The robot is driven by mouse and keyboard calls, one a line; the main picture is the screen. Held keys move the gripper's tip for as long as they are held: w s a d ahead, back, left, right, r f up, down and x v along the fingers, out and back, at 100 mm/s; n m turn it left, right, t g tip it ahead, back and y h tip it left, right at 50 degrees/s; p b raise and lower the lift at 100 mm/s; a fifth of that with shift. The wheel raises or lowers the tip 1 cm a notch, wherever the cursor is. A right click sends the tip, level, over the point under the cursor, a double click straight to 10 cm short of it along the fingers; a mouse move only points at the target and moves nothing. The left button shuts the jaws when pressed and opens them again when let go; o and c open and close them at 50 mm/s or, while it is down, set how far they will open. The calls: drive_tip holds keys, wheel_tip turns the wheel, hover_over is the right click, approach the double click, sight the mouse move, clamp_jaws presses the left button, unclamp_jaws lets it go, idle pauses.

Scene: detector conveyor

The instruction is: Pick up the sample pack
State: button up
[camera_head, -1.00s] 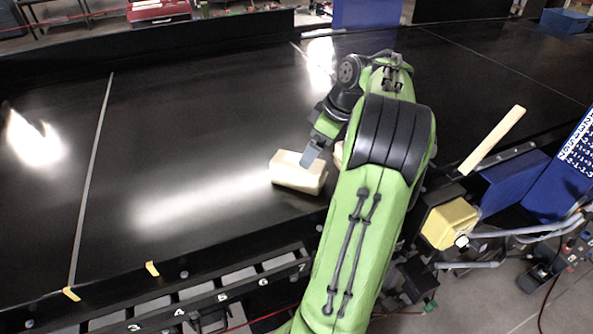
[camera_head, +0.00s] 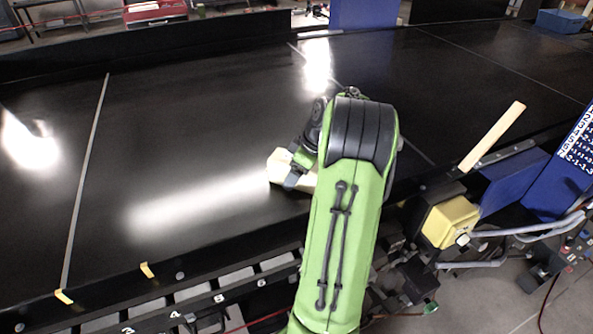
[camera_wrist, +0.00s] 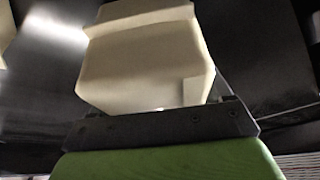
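The sample pack, a cream block (camera_head: 280,164), lies on the black conveyor (camera_head: 200,130) near its front edge, left of my arm. My arm covers its right part. My gripper (camera_head: 294,178) is down at the pack, with a grey finger in front of its near side. In the wrist view the pack (camera_wrist: 145,65) fills the upper middle, just beyond the dark bar of my gripper (camera_wrist: 165,122). The far finger is hidden, so I cannot tell whether the fingers touch or close on it.
Another cream thing (camera_wrist: 5,28) shows at the left edge of the wrist view. A pale wooden bar (camera_head: 492,136) sticks up on the right, above a yellow box (camera_head: 450,222). The conveyor to the left is clear.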

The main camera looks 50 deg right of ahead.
drive_tip(key=c, duration=1)
wheel_tip(320, 180, up, 10)
drive_tip(key=shift+r+p, duration=0.1)
drive_tip(key=shift+p, duration=0.7)
